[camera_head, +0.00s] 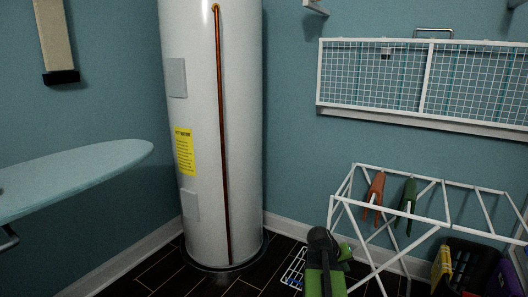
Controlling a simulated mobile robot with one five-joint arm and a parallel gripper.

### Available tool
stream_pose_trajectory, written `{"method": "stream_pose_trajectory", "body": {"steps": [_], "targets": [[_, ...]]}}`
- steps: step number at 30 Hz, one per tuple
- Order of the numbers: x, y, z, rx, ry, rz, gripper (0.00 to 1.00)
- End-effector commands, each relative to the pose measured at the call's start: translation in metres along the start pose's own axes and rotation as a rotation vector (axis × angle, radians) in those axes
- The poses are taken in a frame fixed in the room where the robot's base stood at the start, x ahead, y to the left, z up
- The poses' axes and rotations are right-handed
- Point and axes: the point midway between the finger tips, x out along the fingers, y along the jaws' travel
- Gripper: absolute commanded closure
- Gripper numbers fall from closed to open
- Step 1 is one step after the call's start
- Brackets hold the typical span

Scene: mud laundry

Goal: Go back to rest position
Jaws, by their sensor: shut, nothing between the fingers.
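My gripper (321,241) shows at the bottom of the head view, right of centre, as a dark, rounded end on a green and black arm. It is shut, with nothing visible in it. It appears in front of the lower left of the white folding drying rack (433,222) and to the right of the water heater's base. The lower part of the arm is cut off by the bottom edge of the picture.
A tall white water heater (247,120) stands behind a pale ironing board (80,172) at left. Orange (375,190) and green (407,198) clips hang on the drying rack. A dark bin (475,257) stands at lower right. A wire rack (420,80) is wall-mounted.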

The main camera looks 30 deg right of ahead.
Motion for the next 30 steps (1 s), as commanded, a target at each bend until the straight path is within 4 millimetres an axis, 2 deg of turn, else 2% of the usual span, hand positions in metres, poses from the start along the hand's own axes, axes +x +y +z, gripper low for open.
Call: {"method": "stream_pose_trajectory", "body": {"steps": [1, 3, 5, 6, 9, 12, 15, 18, 21, 23, 30], "targets": [[-0.028, -0.039, -0.004, -0.041, 0.001, -0.058, 1.00], [-0.059, -0.093, -0.002, -0.095, -0.009, -0.138, 1.00], [-0.088, -0.137, 0.005, -0.146, -0.020, -0.206, 1.00], [-0.108, -0.166, 0.011, -0.182, -0.029, -0.250, 1.00], [-0.159, -0.232, 0.034, -0.279, -0.055, -0.355, 1.00], [-0.207, -0.285, 0.063, -0.375, -0.084, -0.445, 1.00], [-0.250, -0.326, 0.095, -0.465, -0.116, -0.519, 1.00], [-0.289, -0.358, 0.128, -0.552, -0.145, -0.581, 1.00], [-0.324, -0.381, 0.161, -0.636, -0.177, -0.635, 1.00], [-0.348, -0.360, 0.145, -0.626, -0.178, -0.632, 1.00], [-0.421, -0.314, 0.113, -0.623, -0.176, -0.630, 1.00]]}}
